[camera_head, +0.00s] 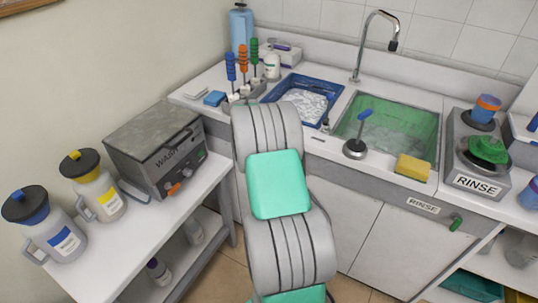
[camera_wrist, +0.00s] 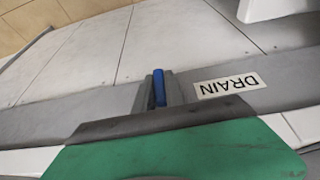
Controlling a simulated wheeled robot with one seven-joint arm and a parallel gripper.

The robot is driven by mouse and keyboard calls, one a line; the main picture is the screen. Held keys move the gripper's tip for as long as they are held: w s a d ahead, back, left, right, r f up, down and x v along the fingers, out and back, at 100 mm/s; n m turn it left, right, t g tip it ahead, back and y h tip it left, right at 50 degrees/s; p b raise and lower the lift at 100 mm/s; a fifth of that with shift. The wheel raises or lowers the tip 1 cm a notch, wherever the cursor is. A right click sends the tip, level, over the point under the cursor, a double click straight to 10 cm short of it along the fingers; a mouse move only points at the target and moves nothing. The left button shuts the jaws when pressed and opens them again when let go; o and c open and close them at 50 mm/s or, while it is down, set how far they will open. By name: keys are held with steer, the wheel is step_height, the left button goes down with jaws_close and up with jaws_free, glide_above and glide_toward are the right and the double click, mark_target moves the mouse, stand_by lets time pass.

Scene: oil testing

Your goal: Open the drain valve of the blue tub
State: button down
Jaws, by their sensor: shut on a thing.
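The blue tub (camera_head: 312,82) is set into the counter left of the green sink, with whitish, foamy contents. Its drain valve is hidden behind my arm in the head view. In the wrist view, a blue valve handle (camera_wrist: 159,85) sits on the grey front rail beside a DRAIN label (camera_wrist: 228,86). My gripper (camera_wrist: 158,92) is shut on this handle, with a grey finger on each side. The handle's lower part and the valve body are hidden. My gripper is out of sight in the head view.
The green sink (camera_head: 408,133) with a tap (camera_head: 376,38) is to the right. A WASH machine (camera_head: 155,145) and two jugs stand on the left table. Cabinet doors lie below the rail.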

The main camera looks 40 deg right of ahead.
steer(key=c, duration=1.4)
jaws_free()
steer(key=shift+f, duration=0.1)
steer(key=v, duration=0.8)
steer(key=shift+b, duration=0.3)
steer(key=shift+d, duration=0.1)
steer(key=shift+f, duration=0.1)
